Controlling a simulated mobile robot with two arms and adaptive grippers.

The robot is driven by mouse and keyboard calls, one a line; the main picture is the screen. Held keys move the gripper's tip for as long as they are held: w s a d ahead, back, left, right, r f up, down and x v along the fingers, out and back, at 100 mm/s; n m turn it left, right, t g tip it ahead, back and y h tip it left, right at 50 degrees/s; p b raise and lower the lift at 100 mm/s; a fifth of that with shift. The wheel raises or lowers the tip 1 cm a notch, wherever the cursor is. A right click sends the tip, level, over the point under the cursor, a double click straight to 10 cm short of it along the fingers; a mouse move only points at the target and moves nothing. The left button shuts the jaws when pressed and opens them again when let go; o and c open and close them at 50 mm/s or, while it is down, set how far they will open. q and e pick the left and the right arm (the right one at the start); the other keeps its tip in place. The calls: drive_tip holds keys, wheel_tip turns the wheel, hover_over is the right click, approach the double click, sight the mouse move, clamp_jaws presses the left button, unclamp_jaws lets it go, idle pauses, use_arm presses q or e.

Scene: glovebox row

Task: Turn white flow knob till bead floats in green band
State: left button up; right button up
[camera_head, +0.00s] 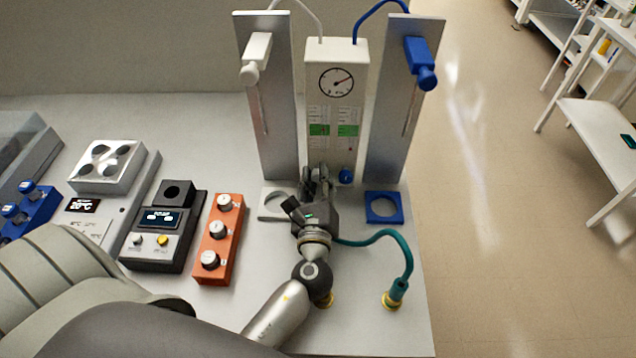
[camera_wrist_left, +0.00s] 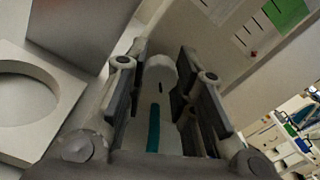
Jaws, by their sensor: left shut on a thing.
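The white flowmeter panel (camera_head: 336,80) stands upright at the back, with a round dial and two scales, each with a green band; the left band (camera_head: 319,130) is the clearer. A small red bead (camera_head: 350,150) shows low on the right scale, below its band. I cannot make out a bead on the left scale. The white flow knob (camera_wrist_left: 160,72) with a teal stripe sits between my left gripper's fingers in the wrist view; the gripper hides it in the head view. My left gripper (camera_head: 317,178) is shut on it. My right gripper is not in view.
A blue knob (camera_head: 345,176) is close right of my left gripper. White (camera_head: 272,204) and blue (camera_head: 384,220) ring holders flank it. A teal hose (camera_head: 385,235) curves to the right. An orange box (camera_head: 218,240) with several knobs stands to the left.

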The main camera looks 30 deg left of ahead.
use_arm(q)
drive_tip(key=shift+n+b, duration=0.65)
drive_tip(key=shift+n, duration=0.55)
drive_tip(key=shift+r, duration=0.1)
drive_tip(key=o, duration=1)
drive_tip(key=shift+o, duration=0.2)
drive_tip(key=shift+s, duration=0.1)
drive_tip(key=shift+s+d, duration=0.15)
drive_tip(key=shift+s, duration=0.15)
drive_tip(key=v, duration=0.6)
drive_tip(key=shift+s+d, duration=0.1)
drive_tip(key=shift+s, duration=0.2)
